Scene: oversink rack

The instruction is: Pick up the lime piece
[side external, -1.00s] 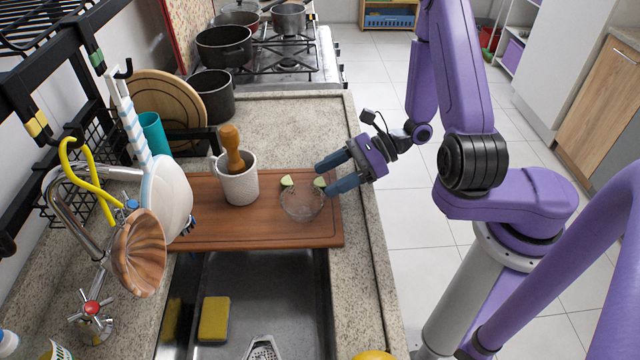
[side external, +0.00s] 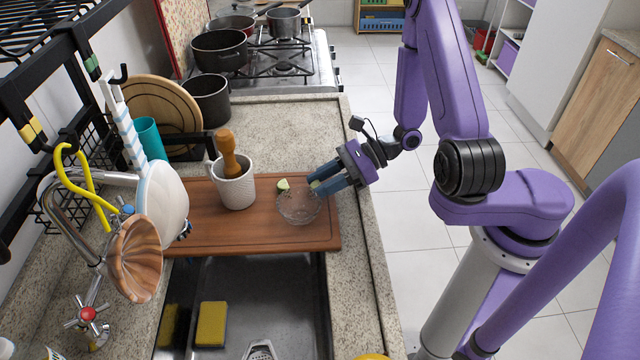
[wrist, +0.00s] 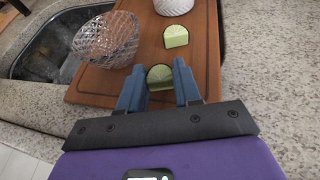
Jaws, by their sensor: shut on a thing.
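My gripper (side external: 325,182) is at the right end of the brown cutting board (side external: 215,228), with its blue fingers pointing left. It is shut on a lime piece (wrist: 160,75), which sits between the fingertips in the wrist view. In the side view this piece is mostly hidden by the fingers. A second lime piece (side external: 283,185) lies on the board beyond the fingertips. It also shows in the wrist view (wrist: 176,36). A clear glass bowl (side external: 298,208) stands on the board close beside the gripper. It is at the left in the wrist view (wrist: 105,40).
A white mortar (side external: 236,188) with a wooden pestle stands on the board to the left. The sink (side external: 265,290), with a yellow sponge (side external: 211,324), lies in front of the board. The countertop (side external: 285,125) behind the board is clear.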

